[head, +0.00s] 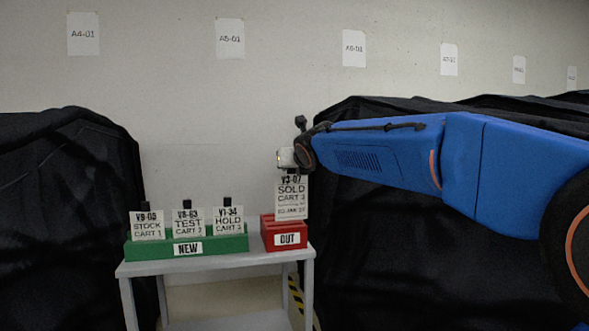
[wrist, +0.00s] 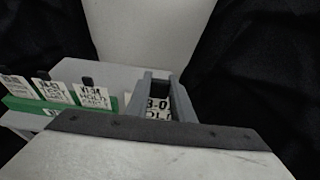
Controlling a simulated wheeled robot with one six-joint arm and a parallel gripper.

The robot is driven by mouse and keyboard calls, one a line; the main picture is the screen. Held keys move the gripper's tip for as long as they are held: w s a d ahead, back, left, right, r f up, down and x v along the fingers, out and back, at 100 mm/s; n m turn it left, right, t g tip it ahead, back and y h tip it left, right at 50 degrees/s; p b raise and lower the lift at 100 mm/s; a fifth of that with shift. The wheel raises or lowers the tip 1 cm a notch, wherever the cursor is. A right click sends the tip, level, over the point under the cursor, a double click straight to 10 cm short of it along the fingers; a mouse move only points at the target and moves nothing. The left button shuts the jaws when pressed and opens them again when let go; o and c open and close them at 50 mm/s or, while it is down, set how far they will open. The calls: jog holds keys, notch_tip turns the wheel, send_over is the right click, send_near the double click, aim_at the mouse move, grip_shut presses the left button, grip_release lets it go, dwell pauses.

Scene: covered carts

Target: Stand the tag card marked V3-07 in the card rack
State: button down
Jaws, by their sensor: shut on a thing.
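The tag card marked V3-07 (head: 291,197), reading SOLD CART 3, is upright in my gripper (head: 289,159). The gripper is shut on its top part. The card also shows between the fingers in the wrist view (wrist: 157,108). It is over the red rack labelled OUT (head: 286,240); its lower edge overlaps the rack's top in the head view, and I cannot tell whether it is in a slot. The green rack labelled NEW (head: 215,245) holds three upright cards: V9-03 (head: 147,226), V8-63 (head: 188,223) and V1-34 (head: 228,221).
Both racks stand on a small grey table (head: 160,267). Black-covered carts stand to the left (head: 65,210) and right (head: 420,240), close to the table. A plain wall with paper labels is behind.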

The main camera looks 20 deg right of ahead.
jog(key=shift+r+x, duration=0.5)
jog(key=shift+x, duration=4.35)
notch_tip(320, 180, down, 8)
jog(key=shift+r, duration=0.2)
jog(key=shift+w+f, duration=0.15)
jog(key=shift+f, duration=0.95)
jog(key=c, duration=1.5)
grip_release()
jog(key=shift+o, duration=0.2)
jog(key=v, duration=1.7)
jog(key=shift+s, duration=0.25)
